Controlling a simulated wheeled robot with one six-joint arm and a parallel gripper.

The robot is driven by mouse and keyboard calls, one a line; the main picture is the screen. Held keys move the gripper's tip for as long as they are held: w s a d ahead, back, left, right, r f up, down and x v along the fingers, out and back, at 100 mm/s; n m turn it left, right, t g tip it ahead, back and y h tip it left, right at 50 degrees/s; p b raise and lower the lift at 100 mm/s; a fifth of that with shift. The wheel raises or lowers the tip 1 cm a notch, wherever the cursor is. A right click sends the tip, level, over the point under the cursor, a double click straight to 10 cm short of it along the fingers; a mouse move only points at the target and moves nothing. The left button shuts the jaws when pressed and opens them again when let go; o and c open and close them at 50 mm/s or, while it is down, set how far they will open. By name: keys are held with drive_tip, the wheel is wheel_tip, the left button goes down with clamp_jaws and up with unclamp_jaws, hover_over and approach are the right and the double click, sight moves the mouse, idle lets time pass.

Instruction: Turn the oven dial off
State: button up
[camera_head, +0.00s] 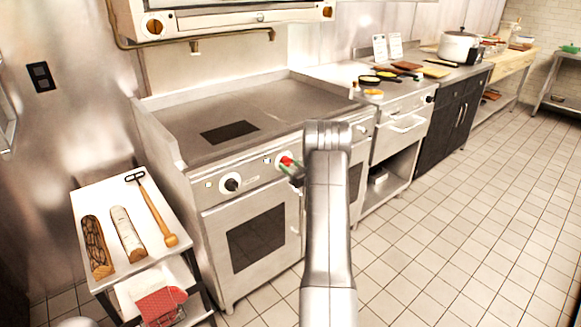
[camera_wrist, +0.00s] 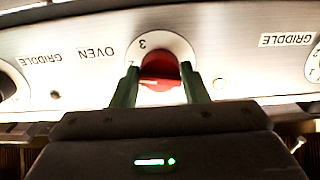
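The oven dial is a red knob (camera_wrist: 160,70) on a white numbered disc, with the word OVEN printed left of it in the wrist view. In the head view the red knob (camera_head: 286,160) is on the front panel of the steel range (camera_head: 222,170). My gripper (camera_wrist: 160,86) is at the dial, one green finger on each side of the knob. The fingers are very close to the knob's sides; I cannot tell whether they press on it. A "3" shows above the knob; the lower disc is hidden. My gripper (camera_head: 291,168) is partly hidden by my arm in the head view.
A black knob (camera_head: 232,183) sits left on the same panel, above an oven door (camera_head: 256,238). A side table (camera_head: 150,250) with a mallet and rolls stands at left. The tiled floor (camera_head: 455,235) at right is clear.

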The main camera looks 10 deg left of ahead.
drive_tip(key=shift+c, duration=0.6)
drive_tip(key=shift+f+b, duration=0.1)
drive_tip(key=shift+b, duration=0.3)
drive_tip(key=n+b, duration=1.9)
drive_tip(key=b, duration=0.7)
drive_tip(key=shift+w+n+b, duration=0.1)
drive_tip(key=shift+n+b, duration=0.25)
drive_tip(key=shift+n, duration=0.05)
drive_tip(key=shift+r, duration=0.2)
drive_tip(key=o, duration=1)
drive_tip(key=shift+c, duration=0.2)
